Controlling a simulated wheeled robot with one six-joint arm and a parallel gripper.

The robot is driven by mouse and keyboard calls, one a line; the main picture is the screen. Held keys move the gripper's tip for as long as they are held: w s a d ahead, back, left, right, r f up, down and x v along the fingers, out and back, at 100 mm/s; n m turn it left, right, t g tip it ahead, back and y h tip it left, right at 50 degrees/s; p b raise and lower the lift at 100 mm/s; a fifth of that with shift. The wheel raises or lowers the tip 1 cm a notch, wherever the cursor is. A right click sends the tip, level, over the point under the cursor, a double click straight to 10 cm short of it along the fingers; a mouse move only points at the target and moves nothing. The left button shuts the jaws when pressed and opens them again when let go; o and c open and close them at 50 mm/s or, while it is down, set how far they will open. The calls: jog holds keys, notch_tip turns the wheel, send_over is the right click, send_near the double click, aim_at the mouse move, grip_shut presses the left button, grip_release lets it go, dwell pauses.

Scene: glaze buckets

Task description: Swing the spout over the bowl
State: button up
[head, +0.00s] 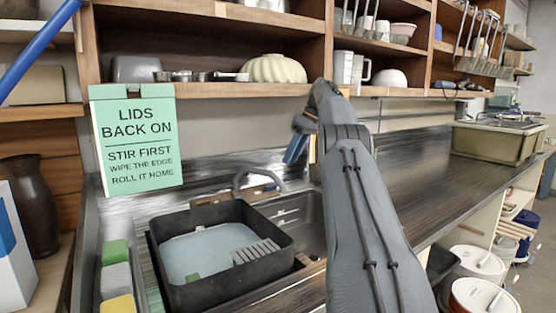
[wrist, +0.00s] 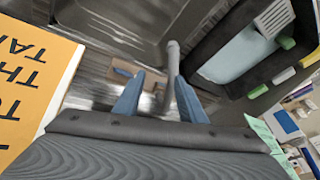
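The grey curved spout (head: 258,171) rises at the back of the counter, behind the black tub and the steel sink bowl. In the wrist view the spout (wrist: 173,60) stands between my two blue fingers, its far end near the edge between bowl and tub. The sink bowl (head: 309,222) looks empty; it also shows in the wrist view (wrist: 110,22). My gripper (head: 297,142) is at the back of the counter; in the wrist view (wrist: 158,92) its fingers are apart, with gaps beside the spout. I cannot tell whether either finger touches it.
The black tub (head: 170,263) holds pale blue liquid and a grey grate, left of the bowl. Sponges (head: 116,275) lie left of it. A green sign (head: 137,140) hangs at left; an orange sign (wrist: 30,85) is close beside my gripper. Shelves (head: 225,90) overhang.

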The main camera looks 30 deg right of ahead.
jog(key=shift+s+d, duration=1.2)
jog(key=shift+d, duration=0.3)
jog(key=shift+w+a, duration=0.15)
jog(key=shift+a, duration=0.1)
jog(key=c, duration=0.6)
jog(key=w+a+n+h, duration=0.1)
jog(key=a, duration=0.1)
jog(key=a+n+g+h, duration=0.1)
jog(key=a, duration=0.1)
jog(key=w+a+n, duration=0.1)
jog(key=shift+w+a+f+h+p, duration=0.2)
jog(key=shift+w+a+h+p, duration=0.1)
jog(key=shift+a+h+p, duration=0.1)
grip_shut()
jog(key=a+r+n+t+h+p, duration=0.15)
jog(key=a+n+h, duration=0.25)
jog(key=a+n, duration=0.45)
jog(key=a+r+n+h, duration=0.35)
jog(key=a+n, duration=0.35)
jog(key=a, duration=0.3)
jog(key=d+r+p+x, duration=0.1)
jog(key=x, duration=0.5)
jog(key=d+p+x, duration=0.1)
jog(key=p+x, duration=0.1)
jog(key=x, duration=0.5)
jog(key=shift+w+d+r+h, duration=0.2)
jog(key=shift+w+d+h, duration=0.05)
jog(key=shift+w+h, duration=0.15)
